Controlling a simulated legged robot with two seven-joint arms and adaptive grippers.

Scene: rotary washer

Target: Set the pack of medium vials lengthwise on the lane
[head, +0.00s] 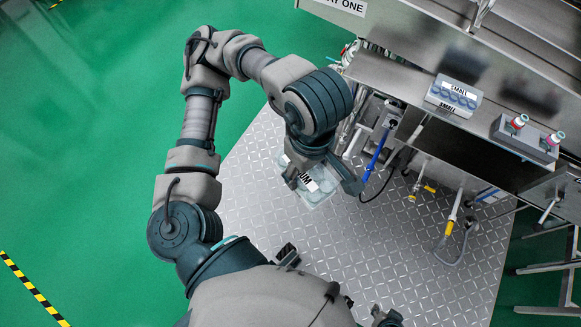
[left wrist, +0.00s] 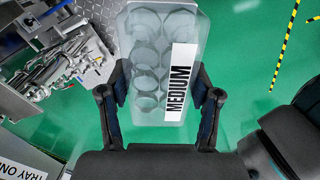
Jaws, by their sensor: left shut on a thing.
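The pack of medium vials (head: 318,187) is a clear, translucent block with round vials and a white label. My left gripper (head: 322,180) is shut on it, and holds it above the diamond-plate floor, to the left of the machine. In the left wrist view the pack (left wrist: 150,60) sits between the two fingers (left wrist: 162,100), its label reading MEDIUM along its length. The machine's metal shelf (head: 395,75) is up and to the right of the pack. I cannot tell which part of it is the lane.
A pack labelled SMALL (head: 453,97) stands on the machine's shelf. Hoses and valves (head: 425,188) hang below the shelf edge. The diamond-plate floor (head: 400,270) is clear.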

